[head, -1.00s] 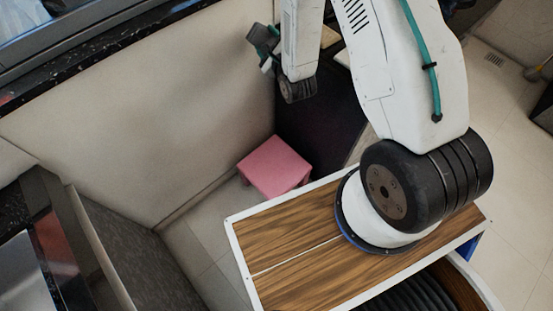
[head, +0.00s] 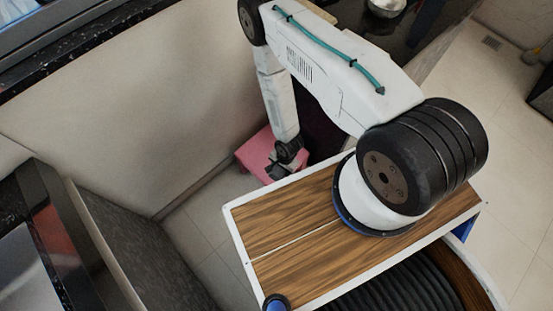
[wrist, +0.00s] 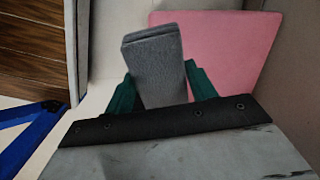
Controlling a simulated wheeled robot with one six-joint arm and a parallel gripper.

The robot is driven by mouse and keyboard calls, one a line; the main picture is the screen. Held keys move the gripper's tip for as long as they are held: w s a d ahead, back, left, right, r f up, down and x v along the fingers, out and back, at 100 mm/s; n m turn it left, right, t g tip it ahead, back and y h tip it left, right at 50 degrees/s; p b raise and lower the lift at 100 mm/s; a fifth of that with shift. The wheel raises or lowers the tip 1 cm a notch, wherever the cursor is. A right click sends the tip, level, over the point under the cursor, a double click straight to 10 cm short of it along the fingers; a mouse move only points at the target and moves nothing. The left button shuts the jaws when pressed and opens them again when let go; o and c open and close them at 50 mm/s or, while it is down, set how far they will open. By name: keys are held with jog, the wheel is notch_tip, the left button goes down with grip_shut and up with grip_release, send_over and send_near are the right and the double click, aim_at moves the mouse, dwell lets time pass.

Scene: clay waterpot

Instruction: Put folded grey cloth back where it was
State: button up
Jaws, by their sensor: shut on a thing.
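The folded grey cloth (wrist: 155,65) stands between the two green fingers of my gripper (wrist: 160,88) in the wrist view. My gripper is shut on it. A pink stool or small table (wrist: 225,50) lies beyond the cloth in the wrist view; whether the cloth touches it I cannot tell. In the head view the pink stool (head: 253,155) stands on the floor against the wall, and my gripper (head: 275,172) is over its front right part. The cloth is hard to make out in the head view.
My wood-topped base (head: 290,235) is close to the stool's near side. A beige wall (head: 130,110) rises behind and left of it, and a dark cabinet side (head: 322,135) is to its right. Pale floor (head: 200,225) is free at the left.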

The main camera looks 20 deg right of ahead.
jog(key=s+f+n+h, duration=0.1)
jog(key=s+f+n, duration=0.1)
jog(key=s+f, duration=0.3)
jog(key=w, duration=0.4)
jog(key=w+d, duration=0.1)
jog(key=w, duration=0.4)
jog(key=w+d, duration=0.1)
jog(key=w, duration=0.4)
jog(key=shift+w+d, duration=0.2)
notch_tip(320, 180, down, 4)
jog(key=shift+w+r, duration=0.15)
jog(key=o, duration=1.1)
jog(key=shift+r, duration=0.15)
